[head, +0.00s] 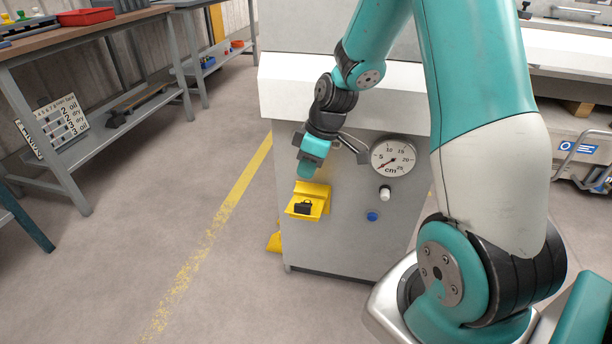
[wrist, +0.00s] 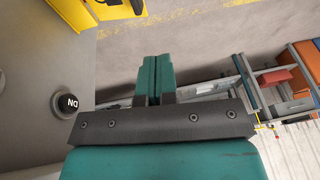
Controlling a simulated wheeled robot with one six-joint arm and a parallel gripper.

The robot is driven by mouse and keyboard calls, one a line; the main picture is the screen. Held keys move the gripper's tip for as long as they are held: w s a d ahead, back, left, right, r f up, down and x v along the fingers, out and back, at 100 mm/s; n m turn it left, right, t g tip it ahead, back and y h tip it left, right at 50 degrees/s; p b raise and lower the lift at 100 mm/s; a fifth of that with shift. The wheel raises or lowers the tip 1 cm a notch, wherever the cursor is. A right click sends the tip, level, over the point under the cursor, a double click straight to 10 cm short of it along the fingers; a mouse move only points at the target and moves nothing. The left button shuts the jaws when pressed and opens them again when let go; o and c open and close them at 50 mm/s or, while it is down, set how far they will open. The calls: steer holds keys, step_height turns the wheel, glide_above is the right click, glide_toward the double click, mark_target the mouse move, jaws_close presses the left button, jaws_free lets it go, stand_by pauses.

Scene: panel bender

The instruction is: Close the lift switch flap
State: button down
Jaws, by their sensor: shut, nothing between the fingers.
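The yellow flap (head: 305,208) with a black symbol juts out from the front of the grey machine cabinet, its marked face turned up toward the head camera. A yellow part (head: 313,187) sits behind it against the cabinet. Yellow also shows at the top of the wrist view (wrist: 88,12), cut off by the frame. My gripper (head: 304,172) is just above the flap in the head view, empty, its fingers together; the wrist view shows the closed fingers (wrist: 153,72). I cannot tell whether they touch the flap. A dark round button marked "DN" (wrist: 68,103) shows beside my gripper.
A dial gauge (head: 393,158), a white knob (head: 384,193) and a blue button (head: 372,216) are on the cabinet front (head: 340,235). A workbench (head: 80,40) stands at the left. The floor (head: 170,180) between bench and cabinet is clear.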

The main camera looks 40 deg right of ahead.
mark_target(306, 205)
steer(key=f, duration=0.3)
steer(key=w+f+b, duration=0.1)
steer(key=f, duration=0.3)
steer(key=w+f, duration=0.1)
steer(key=f, duration=0.2)
steer(key=shift+d+f+b, duration=0.2)
steer(key=shift+d+b, duration=0.1)
steer(key=shift+d, duration=0.05)
steer(key=shift+d, duration=0.15)
